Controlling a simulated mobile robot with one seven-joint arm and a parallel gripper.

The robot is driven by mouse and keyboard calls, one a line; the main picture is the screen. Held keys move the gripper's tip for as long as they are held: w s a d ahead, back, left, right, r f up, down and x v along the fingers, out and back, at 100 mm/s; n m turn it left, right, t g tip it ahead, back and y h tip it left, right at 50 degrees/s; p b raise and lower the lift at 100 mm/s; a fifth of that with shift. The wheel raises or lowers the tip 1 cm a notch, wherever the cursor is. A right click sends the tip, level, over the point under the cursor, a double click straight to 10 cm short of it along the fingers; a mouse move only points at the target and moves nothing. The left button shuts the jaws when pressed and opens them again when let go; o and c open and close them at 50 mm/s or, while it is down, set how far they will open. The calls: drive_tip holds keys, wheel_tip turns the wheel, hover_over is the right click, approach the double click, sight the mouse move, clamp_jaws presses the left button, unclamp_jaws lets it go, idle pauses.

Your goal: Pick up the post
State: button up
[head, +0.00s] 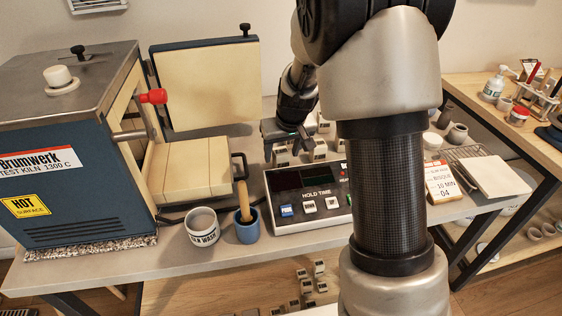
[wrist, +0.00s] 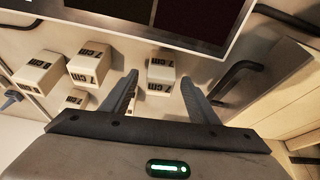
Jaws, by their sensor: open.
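Several small cream block-shaped posts with dark printed labels stand behind the control box. In the wrist view one post (wrist: 160,68) sits in the gap between my fingertips, and others, such as a post at the left (wrist: 90,66), lie outside them. My gripper (wrist: 159,80) is open, and no contact with a post shows. In the head view my gripper (head: 291,138) is above the posts, one of which (head: 320,151) shows just to its right. My arm and the control box hide part of the group.
The control box (head: 311,205) stands in front of the posts. A blue kiln (head: 60,150) with its open door is at the left. A white cup (head: 202,229) and a blue mortar (head: 247,228) stand near the table's front edge. A black handle (wrist: 236,70) lies close beside my right finger.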

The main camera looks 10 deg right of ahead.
drive_tip(key=x, duration=0.2)
drive_tip(key=shift+w+f, duration=0.1)
drive_tip(key=shift+f, duration=0.15)
drive_tip(key=c, duration=1.2)
